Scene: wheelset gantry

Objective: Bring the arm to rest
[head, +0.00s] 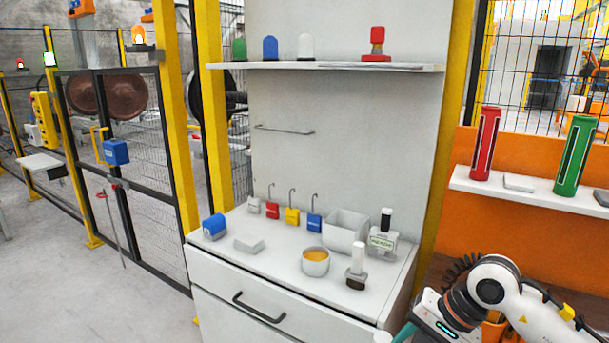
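My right arm (494,284) comes in from the lower right, white with dark joint rings. It bends down and left in front of the cabinet's right front corner. The end of the arm (435,318) has a lit teal strip and is cut by the bottom edge. A teal piece (405,332) and a small white piece (382,337) show beside it; I cannot tell whether they belong to the gripper or are held. The fingertips are not clearly visible. My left arm and gripper are not in view.
A shelf (340,66) above holds coloured caps. An orange panel's ledge (540,190) holds red and green cylinders. Floor at left is clear.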

